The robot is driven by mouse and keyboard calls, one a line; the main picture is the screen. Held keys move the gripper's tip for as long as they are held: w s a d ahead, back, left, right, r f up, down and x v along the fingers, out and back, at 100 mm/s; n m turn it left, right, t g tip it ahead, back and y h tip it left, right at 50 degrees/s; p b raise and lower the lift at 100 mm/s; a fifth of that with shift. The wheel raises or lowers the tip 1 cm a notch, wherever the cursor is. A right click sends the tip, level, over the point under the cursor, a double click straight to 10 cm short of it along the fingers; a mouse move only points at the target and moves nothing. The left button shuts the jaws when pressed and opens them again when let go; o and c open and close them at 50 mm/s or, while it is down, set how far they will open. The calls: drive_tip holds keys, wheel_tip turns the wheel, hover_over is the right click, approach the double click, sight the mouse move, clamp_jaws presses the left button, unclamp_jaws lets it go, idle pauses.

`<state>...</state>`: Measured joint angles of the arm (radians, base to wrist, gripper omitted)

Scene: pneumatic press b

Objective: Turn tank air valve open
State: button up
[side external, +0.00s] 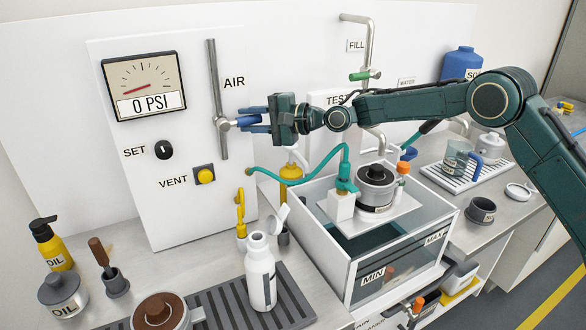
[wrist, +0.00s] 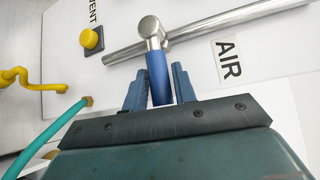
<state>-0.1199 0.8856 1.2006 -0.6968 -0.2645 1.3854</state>
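The air valve is on the white panel beside the AIR label. Its lever has a blue grip (wrist: 157,75) on a metal stem and stands out from a vertical metal pipe (side external: 217,85). In the side view the blue grip (side external: 246,121) points right, sideways from the pipe. My gripper (side external: 243,119) is at the lever, with its two blue fingers on either side of the grip. In the wrist view my gripper (wrist: 159,72) has the grip between its fingers, with narrow gaps showing on both sides. The fingers look open around it. The gauge (side external: 147,87) reads 0 PSI.
A black SET knob (side external: 164,150) and a yellow VENT button (side external: 205,175) are on the panel below left. A teal hose (side external: 310,178) runs below my gripper to the clear tank (side external: 380,250). A white bottle (side external: 261,275) stands on the grey rack.

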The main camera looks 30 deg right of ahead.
sight(238, 118)
clamp_jaws()
drive_tip(key=shift+r, duration=0.2)
drive_tip(key=r+n+h, duration=0.1)
drive_tip(key=r+n+g+h, duration=0.1)
drive_tip(key=h, duration=0.1)
drive_tip(key=shift+a+r+n, duration=0.3)
drive_tip(key=shift+a, duration=0.05)
drive_tip(key=h, duration=0.1)
drive_tip(key=a+r+n+g+h, duration=0.1)
drive_tip(key=h, duration=0.1)
drive_tip(key=shift+r+n, duration=0.3)
drive_tip(key=shift+a+r+n+g+h, duration=0.15)
drive_tip(key=shift+a+r+n+h, duration=0.2)
drive_tip(key=shift+h, duration=0.35)
drive_tip(key=shift+a+r+n+g+h, duration=0.15)
drive_tip(key=shift+a+n+h, duration=0.25)
drive_tip(key=shift+h, duration=0.3)
